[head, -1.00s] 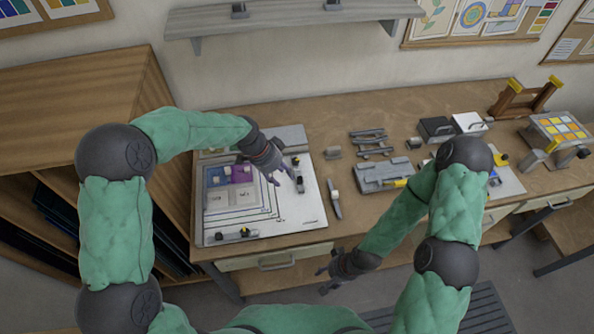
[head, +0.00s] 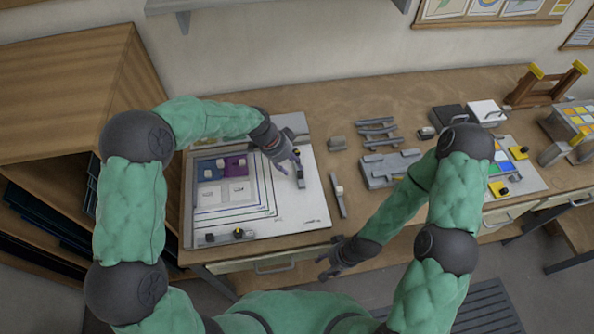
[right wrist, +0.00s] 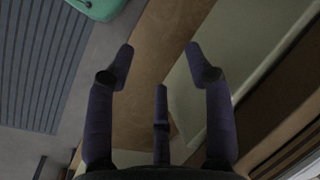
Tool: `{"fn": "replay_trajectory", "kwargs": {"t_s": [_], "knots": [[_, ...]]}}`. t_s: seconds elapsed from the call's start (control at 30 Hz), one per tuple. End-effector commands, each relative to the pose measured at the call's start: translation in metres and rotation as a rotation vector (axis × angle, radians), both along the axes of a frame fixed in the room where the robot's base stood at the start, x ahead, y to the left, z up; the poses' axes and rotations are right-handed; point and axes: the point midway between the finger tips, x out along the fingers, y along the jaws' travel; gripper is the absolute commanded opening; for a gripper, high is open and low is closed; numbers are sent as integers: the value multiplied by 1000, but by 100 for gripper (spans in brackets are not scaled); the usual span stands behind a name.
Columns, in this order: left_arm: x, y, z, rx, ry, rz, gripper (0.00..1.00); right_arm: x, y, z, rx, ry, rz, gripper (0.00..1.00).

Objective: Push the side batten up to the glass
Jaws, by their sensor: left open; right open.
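The glass (head: 222,167) lies on a white board (head: 312,208) at the left of the bench, as blue and purple panes and paler panes. The side batten (head: 301,182), a short dark grey bar with a yellow-and-black knob, lies on the board to the right of the glass, with a white gap between them. A second, similar batten (head: 222,238) lies along the board's front edge. My left gripper (head: 290,167) is open beside the side batten's left side, and its fingers partly cover it; contact cannot be told. My right gripper (head: 328,268) is open and empty before the bench's front edge; it also shows in the right wrist view (right wrist: 160,52).
Right of the board lie a slim tool (head: 339,195), several grey bars (head: 377,131) and a grey tray (head: 388,171). Black and white boxes (head: 486,113) stand farther right. A wooden cabinet (head: 70,100) borders the bench at left. The board's front right is clear.

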Motion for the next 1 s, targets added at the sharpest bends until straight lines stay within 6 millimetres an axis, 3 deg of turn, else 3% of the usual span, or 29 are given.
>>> {"fn": "replay_trajectory", "kwargs": {"t_s": [0.1, 0.3, 0.73, 0.77, 0.9, 1.0], "knots": [[0, -9, -21, 0, 4, -2, 45, 0, 0, -1, 0, 0, 0, 53], [3, -17, -43, 1, 2, -1, 45, 0, 0, -2, 0, 0, 0, 53], [4, -21, -52, 0, 0, 0, 45, 0, 0, -2, 0, 0, 0, 53], [4, -21, -52, 0, 0, 0, 42, 0, 0, -2, 0, 0, 0, 53], [4, -21, -52, 0, -1, 0, 3, 0, 0, -2, 0, 0, 0, 53], [5, -21, -51, -1, -3, 2, 0, 0, 0, -2, 0, 0, 0, 53]]}}
